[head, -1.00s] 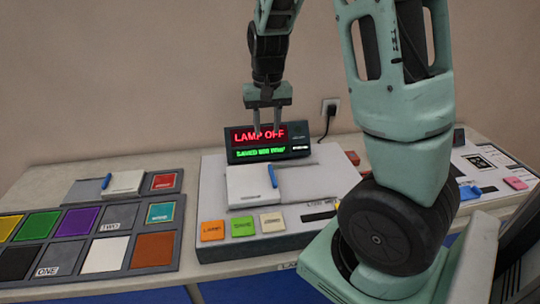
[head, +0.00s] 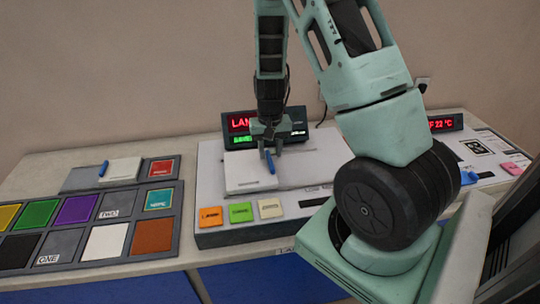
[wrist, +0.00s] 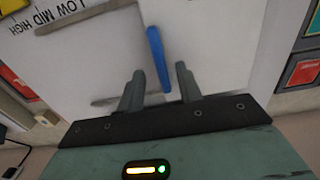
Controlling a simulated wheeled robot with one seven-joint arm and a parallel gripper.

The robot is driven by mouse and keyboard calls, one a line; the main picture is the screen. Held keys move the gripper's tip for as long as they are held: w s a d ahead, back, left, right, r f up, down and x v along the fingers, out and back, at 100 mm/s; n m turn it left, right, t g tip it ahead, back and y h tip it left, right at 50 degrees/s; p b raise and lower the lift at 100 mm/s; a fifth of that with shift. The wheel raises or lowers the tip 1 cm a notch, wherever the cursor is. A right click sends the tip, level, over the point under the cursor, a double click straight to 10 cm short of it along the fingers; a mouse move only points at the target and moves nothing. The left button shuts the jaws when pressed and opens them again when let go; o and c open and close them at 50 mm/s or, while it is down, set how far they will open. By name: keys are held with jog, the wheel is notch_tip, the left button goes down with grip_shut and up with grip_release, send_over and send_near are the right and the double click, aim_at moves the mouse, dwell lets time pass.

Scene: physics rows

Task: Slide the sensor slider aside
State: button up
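A white slider plate (head: 247,174) with an upright blue handle (head: 270,163) sits on the middle console. I see no label naming it as the sensor slider. My gripper (head: 269,150) is above the right part of this plate, pointing down. In the wrist view its two fingers (wrist: 160,88) are apart, with the near end of the blue handle (wrist: 157,55) lying between them. I see a gap on each side of the handle. What lies under the plate is hidden.
A second white plate with a blue handle (head: 104,168) is on the left panel, with coloured tiles. Orange, green and cream buttons (head: 240,212) line the console front. A lamp display (head: 240,124) stands behind, partly covered by my arm. A pink block (head: 512,168) is at right.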

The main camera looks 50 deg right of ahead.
jog(key=shift+f, duration=1.25)
grip_shut()
jog(key=s+d+b, duration=0.1)
jog(key=s+d, duration=0.2)
jog(key=d, duration=0.1)
jog(key=s+d+b, duration=0.2)
jog(key=s+d, duration=0.1)
jog(key=d, duration=0.2)
jog(key=s+d+b, duration=0.2)
jog(key=s+d, duration=0.2)
jog(key=shift+s+d, duration=0.1)
jog(key=shift+d, duration=0.15)
grip_release()
jog(key=shift+d, duration=0.1)
